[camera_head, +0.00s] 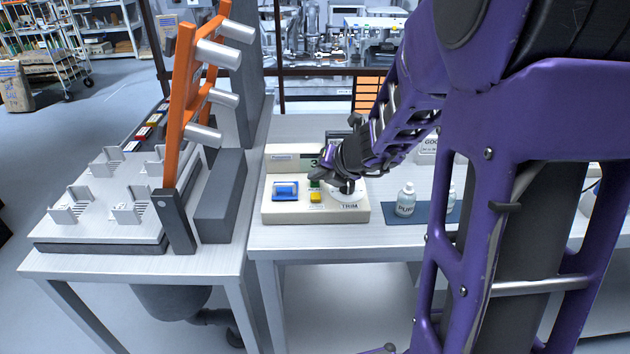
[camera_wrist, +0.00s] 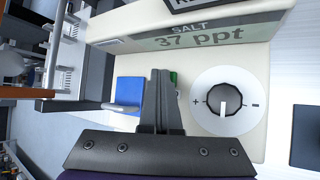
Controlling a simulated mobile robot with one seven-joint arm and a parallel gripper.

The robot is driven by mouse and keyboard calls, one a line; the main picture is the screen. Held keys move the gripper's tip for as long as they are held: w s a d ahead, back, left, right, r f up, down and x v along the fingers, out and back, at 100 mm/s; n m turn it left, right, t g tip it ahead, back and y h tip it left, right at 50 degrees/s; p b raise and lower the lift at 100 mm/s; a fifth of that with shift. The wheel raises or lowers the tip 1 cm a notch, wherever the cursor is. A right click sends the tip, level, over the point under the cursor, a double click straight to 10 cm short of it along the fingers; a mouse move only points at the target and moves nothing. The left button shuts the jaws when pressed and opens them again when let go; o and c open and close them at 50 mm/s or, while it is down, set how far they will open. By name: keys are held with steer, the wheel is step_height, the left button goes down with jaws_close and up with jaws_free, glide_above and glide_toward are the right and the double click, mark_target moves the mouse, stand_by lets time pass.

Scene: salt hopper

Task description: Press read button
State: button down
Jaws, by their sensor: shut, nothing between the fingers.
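The beige salt meter (camera_head: 273,211) stands on the metal bench. It carries a green button (camera_head: 314,184), a yellow button (camera_head: 316,198) and a white dial marked TRIM (camera_head: 349,199). The button labels are too small to read. In the wrist view the display (camera_wrist: 205,36) reads "SALT 37 ppt", and the green button (camera_wrist: 174,77) shows partly behind my fingers. The yellow button is hidden there. My gripper (camera_wrist: 161,74) is shut and empty, over the panel left of the dial (camera_wrist: 223,101). I cannot tell whether it touches a button.
A blue piece (camera_head: 285,190) sits on the meter's left side. Small bottles (camera_head: 405,199) stand on a dark blue mat (camera_head: 432,213) to the right. An orange rack (camera_head: 181,105) with silver cylinders rises at the left, beside a grey tray (camera_head: 95,228). The bench front is clear.

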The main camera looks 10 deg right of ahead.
steer(key=shift+r, duration=0.15)
steer(key=shift+r+p, duration=0.85)
steer(key=shift+p, duration=0.15)
step_height(320, 180, up, 5)
steer(key=p, duration=0.5)
steer(key=shift+a, duration=0.1)
stand_by(0.5)
